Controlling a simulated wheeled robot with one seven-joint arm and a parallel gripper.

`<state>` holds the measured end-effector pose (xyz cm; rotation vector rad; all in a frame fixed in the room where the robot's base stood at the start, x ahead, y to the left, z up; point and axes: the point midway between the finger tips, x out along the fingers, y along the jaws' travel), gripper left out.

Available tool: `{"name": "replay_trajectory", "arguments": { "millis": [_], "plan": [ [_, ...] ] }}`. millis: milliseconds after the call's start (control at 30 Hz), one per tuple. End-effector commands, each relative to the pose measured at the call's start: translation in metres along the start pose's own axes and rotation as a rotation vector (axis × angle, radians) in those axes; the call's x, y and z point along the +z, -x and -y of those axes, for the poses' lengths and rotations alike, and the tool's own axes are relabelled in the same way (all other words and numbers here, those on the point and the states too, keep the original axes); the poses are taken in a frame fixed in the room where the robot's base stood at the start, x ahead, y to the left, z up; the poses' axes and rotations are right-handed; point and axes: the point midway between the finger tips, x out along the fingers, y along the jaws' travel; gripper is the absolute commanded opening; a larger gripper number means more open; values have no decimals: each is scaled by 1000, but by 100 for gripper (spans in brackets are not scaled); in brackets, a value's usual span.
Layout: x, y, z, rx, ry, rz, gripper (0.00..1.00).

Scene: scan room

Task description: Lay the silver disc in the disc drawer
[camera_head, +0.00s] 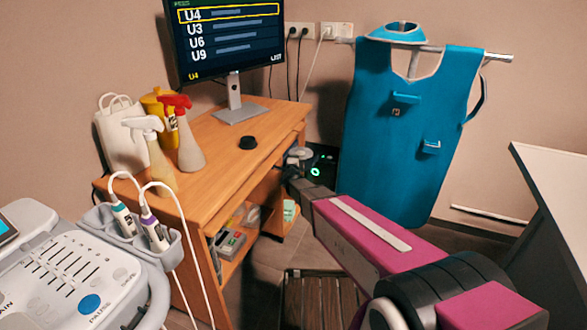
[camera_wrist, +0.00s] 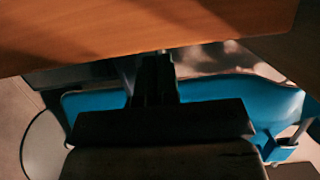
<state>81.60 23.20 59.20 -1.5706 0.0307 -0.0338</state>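My gripper (camera_head: 298,160) is at the right end of the desk, beside a black unit (camera_head: 318,170) with a lit green ring. A small greyish-white shape shows at the gripper, too small to tell whether it is the silver disc. In the wrist view my gripper (camera_wrist: 158,68) is a dark shape in shadow, close to the wooden desk edge; its finger gap cannot be made out. I cannot make out the disc for certain. No open disc drawer can be told apart; my gripper and arm partly cover the black unit.
The wooden desk (camera_head: 220,135) holds a monitor (camera_head: 225,40), spray bottles (camera_head: 188,145), a white bag (camera_head: 122,140) and a black puck (camera_head: 248,142). A blue apron (camera_head: 390,150) hangs behind my arm. A white-topped table (camera_head: 560,190) stands right, an ultrasound console (camera_head: 75,265) left.

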Motion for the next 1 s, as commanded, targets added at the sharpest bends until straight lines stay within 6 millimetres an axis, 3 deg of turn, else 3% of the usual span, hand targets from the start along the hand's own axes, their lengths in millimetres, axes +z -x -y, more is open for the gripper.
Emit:
{"name": "replay_trajectory", "arguments": {
  "millis": [167, 400, 800, 833, 900, 1000],
  "plan": [
    [0, 0, -11, 1, 1, 0, 0],
    [2, -1, -42, 1, 1, 0, 0],
    [3, -1, -46, 0, 0, 0, 0],
    [3, -1, -46, 0, 0, 0, 5],
    [3, -1, -46, 0, 0, 0, 28],
    [3, -1, -46, 0, 0, 0, 28]
  ]
}}
